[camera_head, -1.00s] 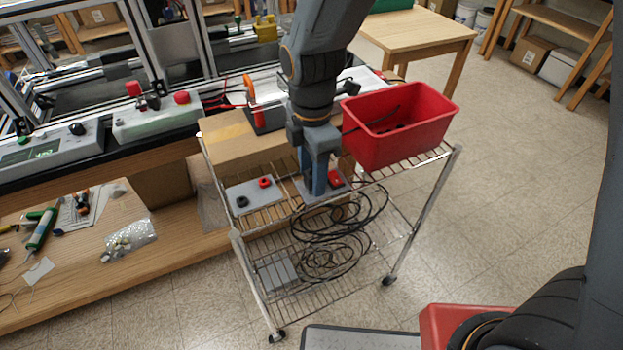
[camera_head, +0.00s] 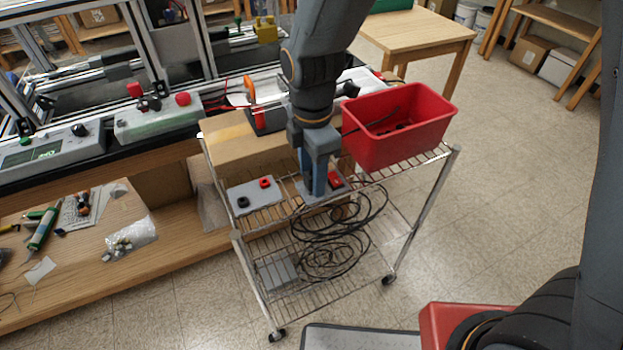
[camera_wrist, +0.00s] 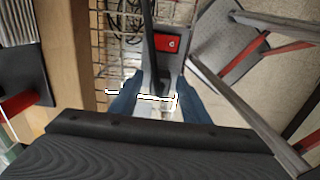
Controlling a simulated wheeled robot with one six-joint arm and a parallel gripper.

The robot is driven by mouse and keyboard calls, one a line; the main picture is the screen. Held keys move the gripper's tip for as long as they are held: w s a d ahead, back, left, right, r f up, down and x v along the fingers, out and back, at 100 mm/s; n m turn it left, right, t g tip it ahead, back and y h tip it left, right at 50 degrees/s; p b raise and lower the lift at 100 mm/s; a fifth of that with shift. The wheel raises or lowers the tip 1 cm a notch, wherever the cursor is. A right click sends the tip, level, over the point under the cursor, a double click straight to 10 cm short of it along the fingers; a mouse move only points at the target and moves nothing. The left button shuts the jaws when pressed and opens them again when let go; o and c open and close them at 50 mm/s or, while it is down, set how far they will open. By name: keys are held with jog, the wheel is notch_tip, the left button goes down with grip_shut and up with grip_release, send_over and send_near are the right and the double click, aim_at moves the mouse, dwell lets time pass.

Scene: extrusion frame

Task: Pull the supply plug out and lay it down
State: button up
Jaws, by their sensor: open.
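My gripper (camera_head: 318,192) points down over the top shelf of the wire cart, with its blue fingers low around a grey socket box. In the wrist view the fingers (camera_wrist: 158,104) stand apart, one on each side of a dark plug body (camera_wrist: 160,88). A black cable (camera_wrist: 148,40) runs up from it. I cannot tell whether the fingers touch the plug. The grey box (camera_wrist: 171,72) carries a red switch (camera_wrist: 167,42), which also shows beside the fingers in the head view (camera_head: 335,179). The plug is hidden there by my gripper.
A grey plate (camera_head: 250,197) with a black and a red part lies left on the shelf. A red bin (camera_head: 400,145) stands right, a cardboard box (camera_head: 235,145) behind. The wire shelf (camera_head: 290,215) has little bare room in front.

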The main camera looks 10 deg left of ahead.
jog(key=shift+c, duration=0.2)
grip_shut()
jog(key=shift+r, duration=0.2)
jog(key=shift+r+p, duration=2.45)
jog(key=shift+r, duration=0.35)
jog(key=shift+s, duration=0.1)
